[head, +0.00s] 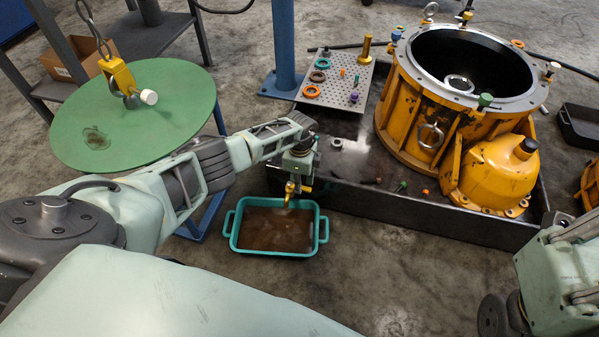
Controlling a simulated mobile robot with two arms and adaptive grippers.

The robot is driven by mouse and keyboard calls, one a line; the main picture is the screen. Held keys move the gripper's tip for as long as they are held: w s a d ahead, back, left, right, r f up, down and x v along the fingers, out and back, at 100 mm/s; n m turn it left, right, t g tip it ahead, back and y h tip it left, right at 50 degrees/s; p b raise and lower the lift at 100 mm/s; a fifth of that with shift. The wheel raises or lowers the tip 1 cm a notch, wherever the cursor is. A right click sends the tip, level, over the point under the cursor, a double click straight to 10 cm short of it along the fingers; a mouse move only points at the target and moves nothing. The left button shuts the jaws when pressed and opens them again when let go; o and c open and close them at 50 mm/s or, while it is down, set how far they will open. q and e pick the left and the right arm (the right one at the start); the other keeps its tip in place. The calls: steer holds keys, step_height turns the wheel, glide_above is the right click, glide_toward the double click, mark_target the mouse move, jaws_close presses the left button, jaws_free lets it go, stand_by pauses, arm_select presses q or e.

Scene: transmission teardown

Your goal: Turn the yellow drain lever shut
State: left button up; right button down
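My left gripper (301,165) is at the black tray's front left edge, pointing down. It is directly above the yellow drain lever and brass spout (292,190), close enough that I cannot tell whether it touches them. Its fingers are too small and overlapped to show whether they are open or shut. The lever's exact angle is also unclear. Below the spout, a teal drain pan (232,232) stands on the floor with brown liquid in it. Part of my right arm shows at the lower right, but its gripper is out of the picture.
An orange gearbox housing (397,115) stands in the black tray (440,225). A perforated plate (337,92) holds rings and small parts. A blue post (284,45) rises behind. A green round table (185,110) with a yellow hoist hook (119,76) is at left.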

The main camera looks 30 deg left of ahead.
arm_select(q)
step_height(320, 180, up, 7)
stand_by(0.5)
steer(key=shift+s, duration=0.15)
